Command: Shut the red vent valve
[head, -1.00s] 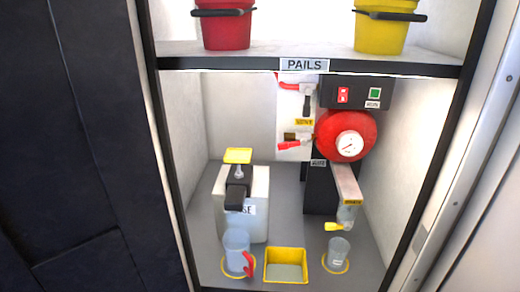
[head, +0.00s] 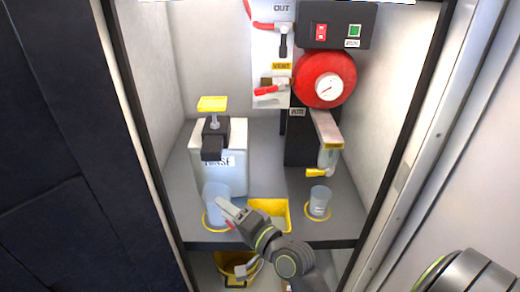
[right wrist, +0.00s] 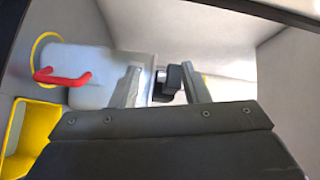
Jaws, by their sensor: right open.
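My right gripper (head: 226,208) is open and well below the valve, in front of the clear jug (head: 214,192). In the right wrist view its two fingers (right wrist: 161,86) stand apart, with the jug's red handle (right wrist: 64,77) to their left. I cannot tell whether the fingers touch the jug. The vent handle is not seen in the right wrist view. My left gripper is not in view.
A yellow tray (head: 284,214) and a small cup (head: 319,200) are to the right. A round red gauge housing (head: 340,68) sits right of the valve. A yellow pail (head: 226,262) is below the shelf.

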